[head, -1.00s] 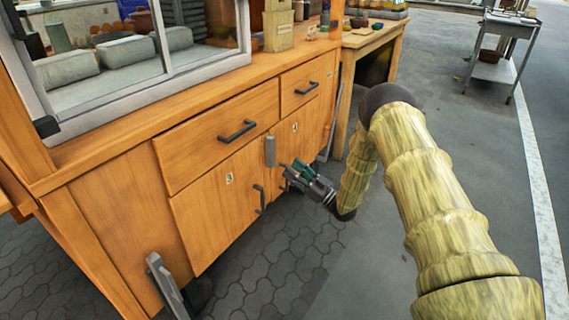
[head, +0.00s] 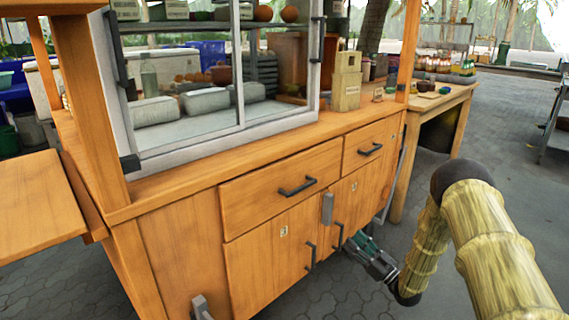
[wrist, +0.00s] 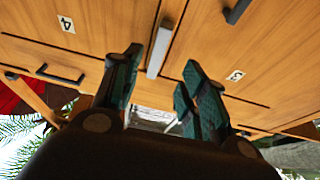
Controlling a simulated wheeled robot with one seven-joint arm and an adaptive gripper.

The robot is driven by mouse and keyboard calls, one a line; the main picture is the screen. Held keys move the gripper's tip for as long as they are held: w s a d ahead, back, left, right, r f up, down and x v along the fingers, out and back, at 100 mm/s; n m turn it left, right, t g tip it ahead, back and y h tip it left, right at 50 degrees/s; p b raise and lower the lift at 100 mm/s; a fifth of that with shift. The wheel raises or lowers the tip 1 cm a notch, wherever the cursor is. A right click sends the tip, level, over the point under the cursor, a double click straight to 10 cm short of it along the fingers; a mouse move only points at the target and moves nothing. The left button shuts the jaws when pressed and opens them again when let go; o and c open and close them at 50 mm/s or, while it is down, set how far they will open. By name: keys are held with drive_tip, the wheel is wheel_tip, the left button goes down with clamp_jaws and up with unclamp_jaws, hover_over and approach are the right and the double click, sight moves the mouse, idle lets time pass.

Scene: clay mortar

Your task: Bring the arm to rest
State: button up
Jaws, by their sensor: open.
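My arm reaches in from the right of the head view and bends down at a dark elbow. My gripper (head: 352,243) is low in front of the wooden cart's cupboard doors (head: 283,247), close to the right door's handle (head: 338,236). In the wrist view my gripper (wrist: 155,85) shows its green-and-black fingers spread apart with nothing between them. A grey vertical bar (wrist: 160,48) on the cart front shows beyond the fingers. I cannot tell whether the fingers touch the cart.
Two drawers with dark handles (head: 297,187) sit above the doors, which look shut. A glass case (head: 190,70) stands on the cart top. A wooden table (head: 437,108) stands behind at the right. A grey metal cart (head: 556,125) is at the right edge. Paving lies open at right.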

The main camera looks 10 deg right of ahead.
drive_tip(key=s+a+f+m+g+h, duration=0.3)
drive_tip(key=s+a+f+g+h, duration=0.15)
drive_tip(key=s+f, duration=0.6)
drive_tip(key=s+a+f+m+g+h, duration=0.3)
drive_tip(key=s+a+f+h, duration=0.2)
drive_tip(key=s+f, duration=0.5)
drive_tip(key=s+a+f+m+g+h, duration=0.15)
drive_tip(key=s+g, duration=0.35)
drive_tip(key=s, duration=1)
drive_tip(key=s+f+g+h, duration=0.2)
drive_tip(key=s+g, duration=0.2)
drive_tip(key=s, duration=1.2)
wheel_tip(320, 180, up, 34)
drive_tip(key=s+g+p, duration=0.1)
drive_tip(key=s+p, duration=0.1)
drive_tip(key=p, duration=3.1)
drive_tip(key=shift+s+p, duration=0.3)
drive_tip(key=shift+s, duration=0.05)
drive_tip(key=shift+d, duration=0.1)
